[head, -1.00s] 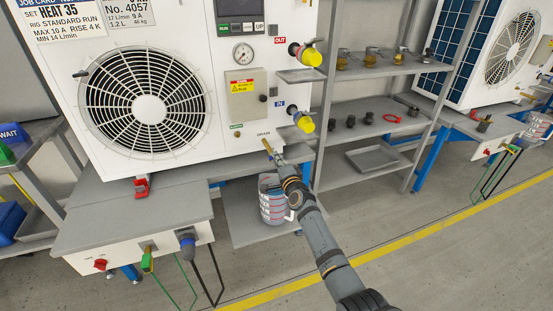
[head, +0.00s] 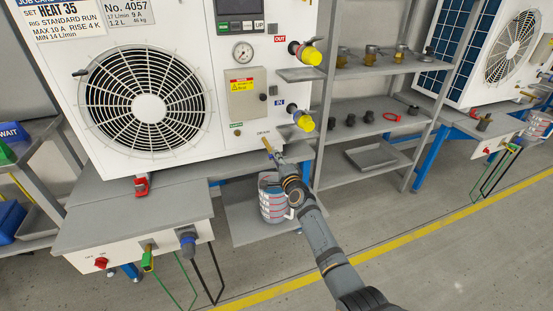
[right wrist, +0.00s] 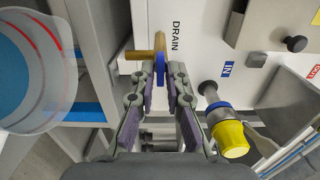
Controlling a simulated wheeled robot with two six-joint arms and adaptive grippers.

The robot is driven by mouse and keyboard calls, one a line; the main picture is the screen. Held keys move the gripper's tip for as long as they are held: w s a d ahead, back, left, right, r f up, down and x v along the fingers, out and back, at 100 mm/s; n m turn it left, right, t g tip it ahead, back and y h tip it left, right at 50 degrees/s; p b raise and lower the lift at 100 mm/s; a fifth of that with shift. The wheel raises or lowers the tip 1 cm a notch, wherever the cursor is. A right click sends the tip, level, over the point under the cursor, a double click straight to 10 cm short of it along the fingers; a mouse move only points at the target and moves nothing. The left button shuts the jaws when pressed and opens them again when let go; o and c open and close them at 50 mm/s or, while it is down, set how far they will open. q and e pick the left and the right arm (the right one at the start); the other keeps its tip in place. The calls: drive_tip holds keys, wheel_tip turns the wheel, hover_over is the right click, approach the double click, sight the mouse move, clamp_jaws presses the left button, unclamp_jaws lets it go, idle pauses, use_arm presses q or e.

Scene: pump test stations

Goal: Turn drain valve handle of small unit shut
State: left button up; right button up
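The drain valve sits under the DRAIN label at the lower right of the near white unit (head: 185,160). Its brass body (right wrist: 140,54) points left in the right wrist view, and its blue handle (right wrist: 160,68) shows nearly edge-on. My right gripper (right wrist: 160,84) has its two fingers apart, one on each side of the blue handle, with narrow gaps visible. In the head view my right gripper (head: 277,158) is just below the brass part (head: 267,145), and the handle is hardly visible there. My left gripper is not in view.
A measuring jug (head: 273,200) stands on the low shelf below the valve, close to my right arm. A yellow-capped IN port (right wrist: 230,138) is right of the fingers. A grey shelf rack (head: 365,120) with fittings stands to the right. The floor beyond the yellow line is clear.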

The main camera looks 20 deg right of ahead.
drive_tip(key=shift+o, duration=1.1)
drive_tip(key=s, duration=1.2)
drive_tip(key=shift+d, duration=0.2)
